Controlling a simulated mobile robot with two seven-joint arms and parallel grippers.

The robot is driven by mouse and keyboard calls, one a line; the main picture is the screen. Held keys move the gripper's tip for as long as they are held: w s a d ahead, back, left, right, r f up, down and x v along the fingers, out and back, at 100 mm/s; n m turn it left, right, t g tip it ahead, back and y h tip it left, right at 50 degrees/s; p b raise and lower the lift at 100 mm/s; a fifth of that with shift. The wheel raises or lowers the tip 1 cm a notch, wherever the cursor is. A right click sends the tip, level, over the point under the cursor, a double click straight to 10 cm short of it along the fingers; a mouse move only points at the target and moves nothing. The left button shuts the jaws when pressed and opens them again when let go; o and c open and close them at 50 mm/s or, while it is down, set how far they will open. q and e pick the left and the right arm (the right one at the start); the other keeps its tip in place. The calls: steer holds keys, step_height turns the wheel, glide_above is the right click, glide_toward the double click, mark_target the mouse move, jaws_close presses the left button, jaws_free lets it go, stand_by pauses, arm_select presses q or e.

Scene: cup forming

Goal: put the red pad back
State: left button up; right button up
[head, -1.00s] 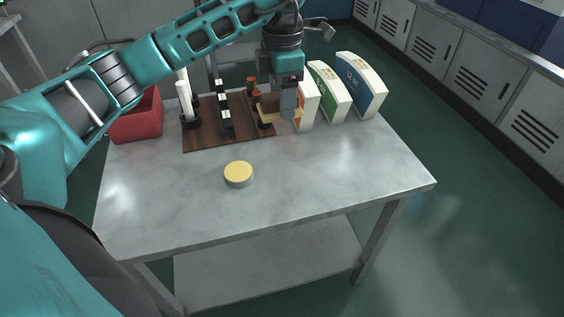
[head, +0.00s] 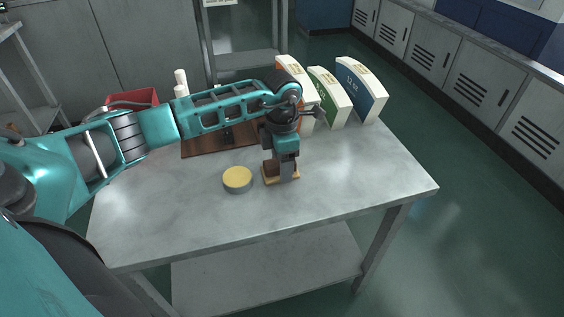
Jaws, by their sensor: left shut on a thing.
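My left gripper (head: 284,172) points down over the middle of the grey table, just right of a round grey puck with a yellow top (head: 237,178). It is shut on a tan block with a reddish-brown upright part (head: 268,170), low at the tabletop. I cannot tell whether the block touches the table. The gripper and wrist hide part of it. No clearly red pad shows apart from this piece. The dark brown wooden rack (head: 200,146) at the back left is largely hidden behind my left arm. My right gripper is not in view.
A red bin (head: 133,98) stands at the back left, partly hidden. Orange, green (head: 329,95) and blue (head: 361,90) curved-top boxes stand at the back right. A white cylinder (head: 181,78) rises by the rack. The front and right of the grey table (head: 350,165) are clear.

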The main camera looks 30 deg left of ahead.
arm_select(q)
steer(key=o, duration=0.9)
steer(key=shift+f, duration=0.1)
steer(key=shift+o, duration=0.2)
steer(key=shift+r, duration=0.35)
step_height(320, 180, up, 12)
steer(key=p, duration=0.1)
steer(key=shift+f, duration=0.15)
